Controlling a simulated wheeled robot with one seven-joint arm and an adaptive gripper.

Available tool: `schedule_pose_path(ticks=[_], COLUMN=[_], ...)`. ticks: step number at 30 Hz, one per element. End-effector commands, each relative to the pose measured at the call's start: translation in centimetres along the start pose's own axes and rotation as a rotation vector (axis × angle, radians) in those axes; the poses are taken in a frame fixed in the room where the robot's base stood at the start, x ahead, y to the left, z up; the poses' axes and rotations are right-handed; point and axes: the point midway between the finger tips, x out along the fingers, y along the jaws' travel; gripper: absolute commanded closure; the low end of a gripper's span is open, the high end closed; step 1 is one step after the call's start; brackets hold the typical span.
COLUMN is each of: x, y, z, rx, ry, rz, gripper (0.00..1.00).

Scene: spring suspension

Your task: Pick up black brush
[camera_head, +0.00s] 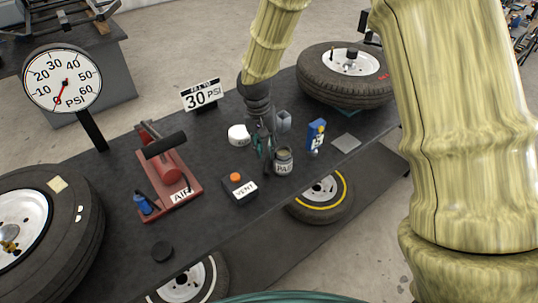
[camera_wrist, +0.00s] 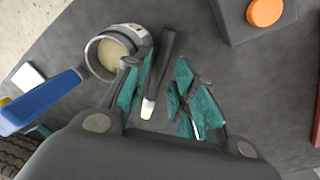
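The black brush (camera_wrist: 166,60) lies in the wrist view with its dark handle toward the top and a pale tip toward my palm. My gripper (camera_wrist: 163,82) is open, with teal-padded fingers on either side of the brush; I cannot tell whether either finger touches it. In the head view my gripper (camera_head: 263,142) is low over the dark table, beside a can labelled PAS (camera_head: 283,162). The brush is hard to make out there. The open can of pale paste (camera_wrist: 112,55) is close to my left finger in the wrist view.
A VENT box with an orange button (camera_head: 239,187) stands left of the can. Tyres (camera_head: 345,73) stand at the table ends.

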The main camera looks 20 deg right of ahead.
Motion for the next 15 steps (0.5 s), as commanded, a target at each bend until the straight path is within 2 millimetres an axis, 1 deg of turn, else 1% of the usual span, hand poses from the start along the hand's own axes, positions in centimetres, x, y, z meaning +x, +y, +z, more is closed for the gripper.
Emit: schedule_pose_path(ticks=[8,15], x=[1.1,3.7], y=[-0.2,-0.4], z=[0.1,0.3], rx=[-0.004,-0.003], ry=[0.000,0.000], rz=[0.001,0.000], gripper=[0.74,0.74])
